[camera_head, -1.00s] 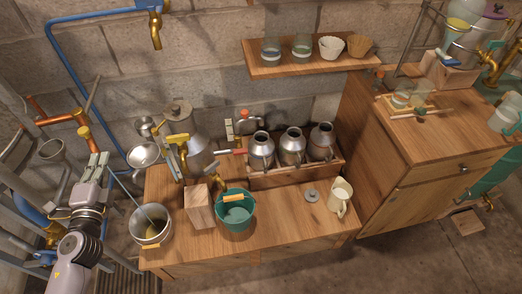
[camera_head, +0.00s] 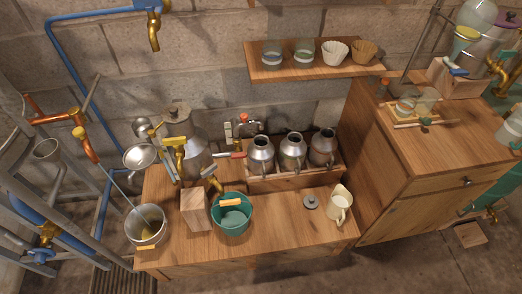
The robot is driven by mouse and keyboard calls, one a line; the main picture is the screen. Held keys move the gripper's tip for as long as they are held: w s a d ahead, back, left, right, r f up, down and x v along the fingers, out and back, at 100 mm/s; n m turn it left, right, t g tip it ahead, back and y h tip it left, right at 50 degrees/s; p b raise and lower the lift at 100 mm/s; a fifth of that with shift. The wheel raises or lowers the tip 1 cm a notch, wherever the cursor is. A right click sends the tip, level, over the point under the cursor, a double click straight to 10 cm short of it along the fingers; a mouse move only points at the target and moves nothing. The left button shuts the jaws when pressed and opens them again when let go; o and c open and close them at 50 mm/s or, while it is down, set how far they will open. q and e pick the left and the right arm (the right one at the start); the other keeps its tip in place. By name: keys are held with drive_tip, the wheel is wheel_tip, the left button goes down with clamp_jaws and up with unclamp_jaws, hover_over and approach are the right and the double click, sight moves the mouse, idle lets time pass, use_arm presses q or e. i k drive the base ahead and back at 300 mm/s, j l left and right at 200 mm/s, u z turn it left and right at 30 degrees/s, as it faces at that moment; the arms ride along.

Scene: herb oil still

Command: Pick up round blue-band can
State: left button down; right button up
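Three metal cans stand upright in a wooden crate (camera_head: 295,178) at the back of the wooden bench: a left can (camera_head: 261,155), a middle can (camera_head: 292,153) and a right can (camera_head: 323,148). Their bodies look grey, with dark open mouths. I cannot make out a blue band on any of them, so I cannot tell which is the round blue-band can. The crate's front wall hides their lower parts. Neither of my grippers is in view.
A green bucket (camera_head: 232,222), a wooden block (camera_head: 194,209), a metal pot (camera_head: 146,232), a cream jug (camera_head: 340,204) and a small grey disc (camera_head: 310,202) stand on the bench (camera_head: 270,240). A shelf (camera_head: 310,70) with cups hangs above the cans. A cabinet (camera_head: 405,185) stands at right.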

sight(260, 151)
drive_tip(key=i+l+u, duration=0.4)
drive_tip(key=l, duration=0.3)
drive_tip(key=i+l+u, duration=0.25)
drive_tip(key=l, duration=0.15)
